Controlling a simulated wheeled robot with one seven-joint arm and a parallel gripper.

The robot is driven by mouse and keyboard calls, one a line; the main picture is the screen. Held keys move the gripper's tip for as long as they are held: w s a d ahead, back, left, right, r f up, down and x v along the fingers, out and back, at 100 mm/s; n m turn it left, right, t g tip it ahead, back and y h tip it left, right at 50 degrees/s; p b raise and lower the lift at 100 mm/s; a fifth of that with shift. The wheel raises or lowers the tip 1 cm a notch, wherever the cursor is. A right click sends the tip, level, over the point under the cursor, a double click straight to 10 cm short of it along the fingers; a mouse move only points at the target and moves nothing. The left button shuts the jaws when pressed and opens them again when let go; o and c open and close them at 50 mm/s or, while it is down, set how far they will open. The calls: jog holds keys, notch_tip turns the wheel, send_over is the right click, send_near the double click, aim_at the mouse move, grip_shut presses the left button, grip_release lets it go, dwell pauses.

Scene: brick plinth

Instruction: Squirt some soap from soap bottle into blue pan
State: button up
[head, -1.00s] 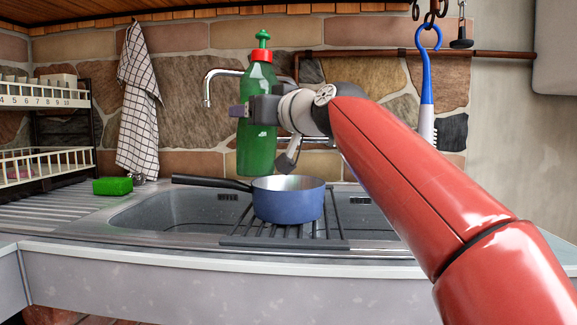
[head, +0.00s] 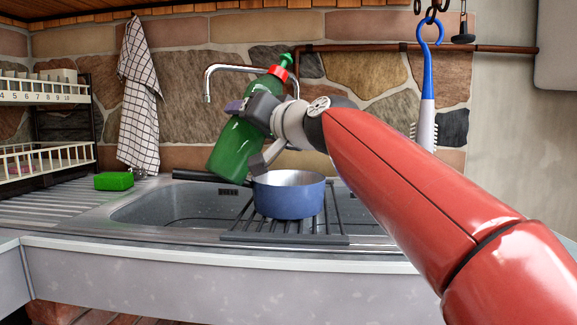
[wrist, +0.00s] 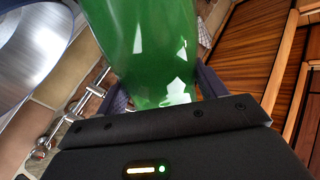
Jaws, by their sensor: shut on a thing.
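The green soap bottle (head: 236,148) with a red collar and green pump top is held in the air above and slightly left of the blue pan. It is tilted, its top leaning right. My gripper (head: 250,115) is shut on the bottle's upper body. In the wrist view the green bottle (wrist: 150,45) fills the space between the fingers. The blue pan (head: 289,198) sits upright on a dark rack over the sink, its black handle pointing left, partly hidden near the bottle's base. The pan also shows in the wrist view (wrist: 40,40) at upper left.
The rack (head: 245,238) spans the sink basin (head: 160,209). A green sponge (head: 114,181) lies on the drainboard. A faucet (head: 208,85) stands behind the bottle. A checkered towel (head: 139,100) and a blue-handled brush (head: 427,80) hang on the wall. A dish shelf (head: 45,120) stands left.

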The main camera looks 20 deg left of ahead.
aim_at(238, 142)
jog(key=shift+s+f+m, duration=0.1)
jog(key=shift+f+m, duration=0.4)
jog(key=shift+f, duration=0.1)
jog(key=shift+s+a+f+m+b, duration=0.15)
jog(key=shift+s+f+m+b, duration=0.1)
jog(key=shift+f+m, duration=0.15)
jog(key=shift+s+a+f+m+b, duration=0.15)
jog(key=shift+f+m+b, duration=0.15)
jog(key=shift+f, duration=0.2)
jog(key=shift+s+f+m, duration=0.1)
jog(key=shift+f+m, duration=0.05)
jog(key=shift+m, duration=0.15)
jog(key=shift+s+a+f+m+p, duration=0.35)
jog(key=shift+s+m, duration=0.05)
jog(key=shift+m, duration=0.3)
jog(key=shift+s+a+r+m+p, duration=0.15)
jog(key=shift+s+a+m+p, duration=0.2)
jog(key=shift+m+p, duration=0.55)
jog(key=shift+s+a+r+m+p, duration=0.15)
jog(key=shift+s+m+p, duration=0.25)
jog(key=shift+m+p, duration=0.5)
dwell(3.7)
